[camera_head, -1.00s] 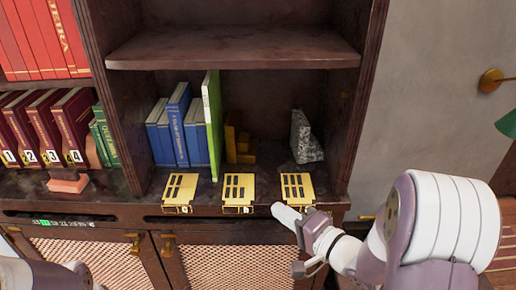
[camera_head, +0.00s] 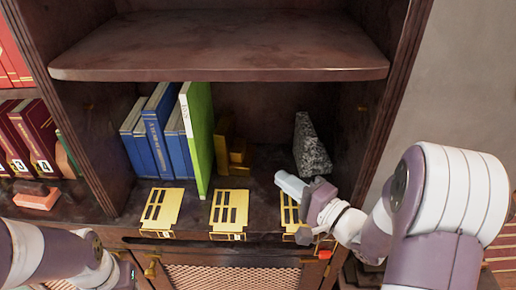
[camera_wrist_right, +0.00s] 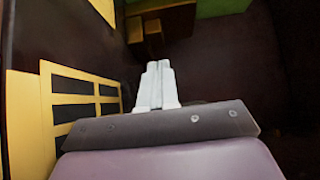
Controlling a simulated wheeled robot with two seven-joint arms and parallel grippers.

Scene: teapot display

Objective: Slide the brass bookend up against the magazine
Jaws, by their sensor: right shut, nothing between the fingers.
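The brass bookend (camera_head: 240,157) stands on the shelf floor, just right of the magazine (camera_head: 199,132), a thin upright with a green cover and pale spine. The magazine partly hides the bookend, so I cannot tell whether they touch. In the right wrist view the bookend (camera_wrist_right: 145,30) lies beyond the fingertips, with the green magazine (camera_wrist_right: 222,6) at the top edge. My right gripper (camera_head: 284,181) is shut and empty, in front of the compartment, right of the bookend and apart from it. My left arm is at the lower left; its gripper's fingers are not clear.
Blue books (camera_head: 158,132) lean left of the magazine. A speckled grey stone bookend (camera_head: 310,147) stands at the right. Several brass slotted plates, such as one at the left (camera_head: 161,208), line the front edge. The upper shelf (camera_head: 220,50) overhangs the compartment.

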